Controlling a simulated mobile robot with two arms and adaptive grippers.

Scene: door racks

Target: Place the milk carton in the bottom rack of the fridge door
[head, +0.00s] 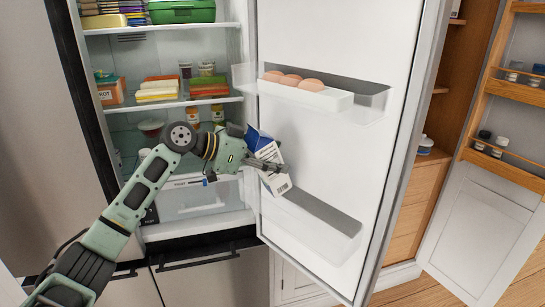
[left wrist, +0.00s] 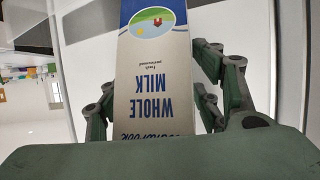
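The milk carton (head: 266,150) is blue and white and tilted in the head view. My left gripper (head: 262,164) is around it, in front of the open fridge door. In the left wrist view the carton (left wrist: 155,75) shows its "WHOLE MILK" label upside down between the fingers of my left gripper (left wrist: 158,95). The fingers look closed against its sides. The bottom rack (head: 325,215) of the fridge door is a clear bin and looks empty. The carton's lower end is at the rack's left end; I cannot tell whether it is inside. My right gripper is not in view.
The upper door rack (head: 372,98) holds a white tray of eggs (head: 293,80). Fridge shelves (head: 160,104) with food are behind my left arm. A wooden cabinet door (head: 500,160) with small jars stands open at the right.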

